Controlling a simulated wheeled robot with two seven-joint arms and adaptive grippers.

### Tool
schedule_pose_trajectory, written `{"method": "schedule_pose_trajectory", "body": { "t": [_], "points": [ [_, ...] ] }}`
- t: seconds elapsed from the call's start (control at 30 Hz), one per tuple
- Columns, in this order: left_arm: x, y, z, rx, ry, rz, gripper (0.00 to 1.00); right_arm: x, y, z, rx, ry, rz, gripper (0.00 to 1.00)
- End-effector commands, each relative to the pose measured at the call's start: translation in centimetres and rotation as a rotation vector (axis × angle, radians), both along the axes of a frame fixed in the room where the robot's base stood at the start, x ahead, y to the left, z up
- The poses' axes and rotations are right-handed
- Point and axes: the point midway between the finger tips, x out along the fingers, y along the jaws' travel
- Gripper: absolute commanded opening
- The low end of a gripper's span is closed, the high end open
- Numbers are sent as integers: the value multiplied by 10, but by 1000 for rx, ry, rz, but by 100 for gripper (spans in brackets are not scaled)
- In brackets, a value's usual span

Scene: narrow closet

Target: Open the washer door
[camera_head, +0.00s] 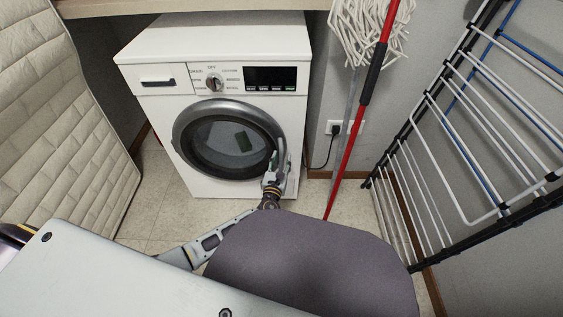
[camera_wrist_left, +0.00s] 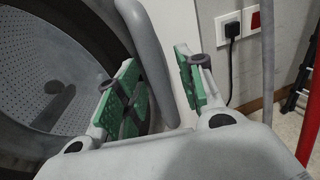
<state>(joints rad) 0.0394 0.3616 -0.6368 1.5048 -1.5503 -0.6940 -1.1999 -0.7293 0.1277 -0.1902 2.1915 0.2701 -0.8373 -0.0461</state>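The white washer (camera_head: 222,65) stands at the back under a shelf. Its round door (camera_head: 190,120), with a grey rim and dark glass, looks shut on the front. My left gripper (camera_head: 276,166) is at the door's right edge. In the left wrist view the grey curved door handle (camera_wrist_left: 158,75) runs between the two green-padded fingers of the left gripper (camera_wrist_left: 157,85). The fingers are spread, with a visible gap between the handle and the right finger. The perforated drum (camera_wrist_left: 45,60) shows at left. My right gripper is not in view.
A padded beige panel (camera_head: 65,120) stands at left. A red-handled mop (camera_head: 360,110) leans right of the washer, near a socket with a black plug (camera_head: 334,129). A drying rack (camera_head: 465,150) is at far right. Some tiled floor (camera_head: 160,205) is free before the washer.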

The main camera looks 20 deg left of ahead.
Motion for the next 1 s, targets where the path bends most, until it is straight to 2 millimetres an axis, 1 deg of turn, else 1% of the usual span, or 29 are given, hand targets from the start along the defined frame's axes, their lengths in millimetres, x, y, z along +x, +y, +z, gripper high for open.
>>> {"method": "schedule_pose_trajectory", "body": {
  "t": [0.1,0.37,0.47,0.67,0.7,1.0],
  "points": [
    [3,0,0,0,0,0,38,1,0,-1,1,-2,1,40],
    [4,0,0,0,0,0,38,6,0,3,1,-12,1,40],
    [4,0,0,0,0,0,28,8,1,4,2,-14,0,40],
    [3,0,0,0,0,-1,2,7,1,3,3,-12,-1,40],
    [3,0,0,0,0,-1,0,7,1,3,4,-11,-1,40],
    [3,0,0,0,1,-1,0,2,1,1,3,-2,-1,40]
  ]
}}
